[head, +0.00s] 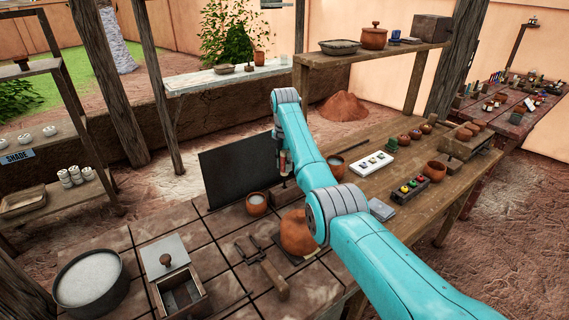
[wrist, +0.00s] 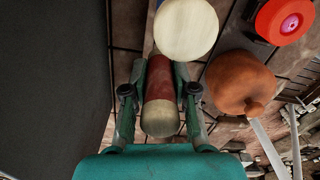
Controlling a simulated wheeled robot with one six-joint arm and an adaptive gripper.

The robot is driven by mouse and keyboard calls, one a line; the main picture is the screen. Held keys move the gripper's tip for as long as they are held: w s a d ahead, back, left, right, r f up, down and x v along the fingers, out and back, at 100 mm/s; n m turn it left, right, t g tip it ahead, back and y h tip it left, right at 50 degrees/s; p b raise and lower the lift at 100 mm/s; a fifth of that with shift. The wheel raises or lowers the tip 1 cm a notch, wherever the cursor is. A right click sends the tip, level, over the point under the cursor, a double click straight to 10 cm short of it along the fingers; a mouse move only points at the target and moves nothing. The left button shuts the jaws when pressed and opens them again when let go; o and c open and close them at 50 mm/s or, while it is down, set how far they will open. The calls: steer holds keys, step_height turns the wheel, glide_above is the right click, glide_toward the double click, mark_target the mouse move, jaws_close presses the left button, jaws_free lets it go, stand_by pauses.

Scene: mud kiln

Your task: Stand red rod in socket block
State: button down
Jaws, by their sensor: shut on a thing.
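In the wrist view my gripper (wrist: 161,76) is shut on the red rod (wrist: 160,86), which has a red band and a pale rounded end toward the camera. The fingers lie on both sides of the band. In the head view my gripper (head: 286,172) is low over the tiled worktop, in front of a dark upright panel; the rod cannot be made out there. I cannot identify the socket block for sure in either view.
A dark panel (head: 238,163) stands left of my gripper. A cup of pale stuff (head: 257,203) and a round clay pot (head: 297,234) are close by. Tongs (head: 262,262) lie in front. A white block (head: 371,163) and a block with coloured knobs (head: 410,189) are to the right.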

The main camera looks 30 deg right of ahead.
steer(key=c, duration=0.8)
jaws_free()
steer(key=shift+c, duration=0.2)
steer(key=shift+r, duration=0.1)
step_height(320, 180, up, 12)
steer(key=shift+f, duration=0.1)
